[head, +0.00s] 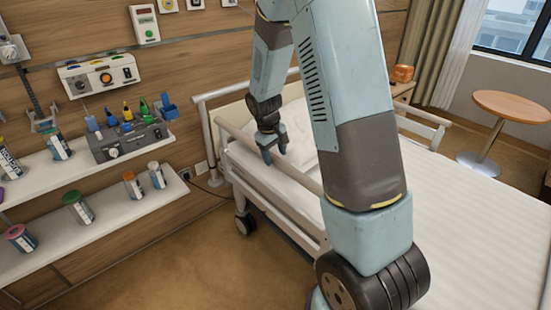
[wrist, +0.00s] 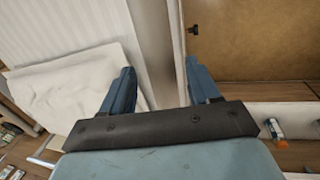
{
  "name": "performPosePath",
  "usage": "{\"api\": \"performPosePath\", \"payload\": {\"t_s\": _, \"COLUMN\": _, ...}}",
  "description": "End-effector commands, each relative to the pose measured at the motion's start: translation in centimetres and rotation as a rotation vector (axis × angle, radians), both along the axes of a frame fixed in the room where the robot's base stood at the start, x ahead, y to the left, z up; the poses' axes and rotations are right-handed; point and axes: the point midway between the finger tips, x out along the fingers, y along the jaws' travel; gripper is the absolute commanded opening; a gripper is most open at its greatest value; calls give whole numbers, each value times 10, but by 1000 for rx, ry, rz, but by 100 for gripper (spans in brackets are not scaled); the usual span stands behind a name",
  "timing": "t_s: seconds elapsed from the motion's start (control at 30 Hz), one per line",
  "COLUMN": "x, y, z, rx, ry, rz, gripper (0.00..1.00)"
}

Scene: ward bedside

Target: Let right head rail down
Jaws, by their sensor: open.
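The head rail (head: 298,179) is a long beige bar along the left side of the bed, running from the headboard end toward me. It stands raised above the mattress edge. My gripper (head: 275,153) is open over this rail, pointing down, with its blue fingers at about the bar's height. In the wrist view the rail (wrist: 155,50) runs between the two spread fingers of my gripper (wrist: 160,88). Whether the fingers touch it I cannot tell. My arm hides the rail's near part in the head view, and I see no release catch.
The white bed (head: 470,220) fills the right. A pillow (wrist: 70,90) lies beside the rail. Wall shelves (head: 110,215) with several bottles stand at the left, with clear floor (head: 185,260) between them and the bed. A round table (head: 512,105) stands beyond.

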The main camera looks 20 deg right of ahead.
Motion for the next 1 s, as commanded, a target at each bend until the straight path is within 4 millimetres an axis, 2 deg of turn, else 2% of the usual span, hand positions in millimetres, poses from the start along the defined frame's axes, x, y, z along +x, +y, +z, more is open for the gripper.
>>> {"api": "performPosePath", "payload": {"t_s": 0.2, "x": 2, "y": -3, "z": -18, "rx": 0, "ry": 0, "rz": 1, "gripper": 61}}
{"api": "performPosePath", "payload": {"t_s": 0.57, "x": 2, "y": -3, "z": -21, "rx": 0, "ry": -1, "rz": 2, "gripper": 61}}
{"api": "performPosePath", "payload": {"t_s": 1.0, "x": 2, "y": -3, "z": -21, "rx": 0, "ry": 0, "rz": 3, "gripper": 20}}
